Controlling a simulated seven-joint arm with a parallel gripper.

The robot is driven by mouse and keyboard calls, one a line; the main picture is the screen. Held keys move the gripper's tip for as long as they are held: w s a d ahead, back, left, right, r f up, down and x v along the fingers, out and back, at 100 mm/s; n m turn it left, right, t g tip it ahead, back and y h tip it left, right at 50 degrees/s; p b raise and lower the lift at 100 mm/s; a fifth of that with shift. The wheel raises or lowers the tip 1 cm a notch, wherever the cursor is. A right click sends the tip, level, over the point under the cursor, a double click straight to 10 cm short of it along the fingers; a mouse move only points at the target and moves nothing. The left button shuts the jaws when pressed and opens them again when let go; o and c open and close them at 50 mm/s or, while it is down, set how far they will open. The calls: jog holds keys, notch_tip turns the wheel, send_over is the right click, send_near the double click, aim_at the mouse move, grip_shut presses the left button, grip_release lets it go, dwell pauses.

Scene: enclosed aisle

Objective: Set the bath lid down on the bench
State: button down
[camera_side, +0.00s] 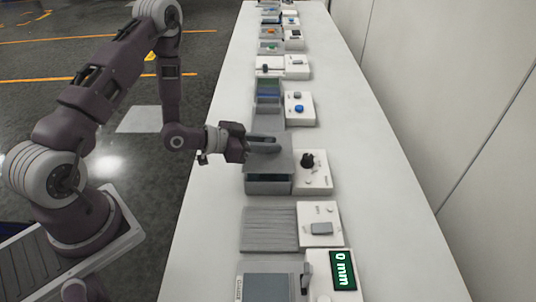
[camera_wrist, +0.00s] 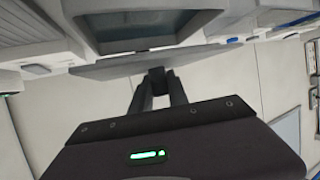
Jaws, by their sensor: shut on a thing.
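The bath (camera_side: 268,187) is a grey open box on the white bench (camera_side: 375,170), with a dark blue-grey inside. The bath lid (camera_side: 274,163) is a flat grey plate above the bath's far part, leaving the near part of the opening uncovered. My gripper (camera_side: 264,146) reaches in from the left and is shut on the lid's grip. In the wrist view, my fingers (camera_wrist: 157,78) meet at the lid (camera_wrist: 150,62), seen nearly edge-on, with the bath opening (camera_wrist: 150,28) beyond it. The exact gap between lid and bath is hard to tell.
A white control box with a black knob (camera_side: 308,162) stands right of the bath. A ribbed grey plate (camera_side: 268,228) and a unit showing "0 mm" (camera_side: 343,270) are nearer. Several devices line the bench farther back. The bench's right strip is clear, beside a wall (camera_side: 440,100).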

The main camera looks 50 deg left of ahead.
jog(key=shift+f, duration=1.6)
jog(key=shift+f, duration=0.1)
jog(key=c, duration=1.3)
grip_release()
jog(key=shift+f, duration=0.1)
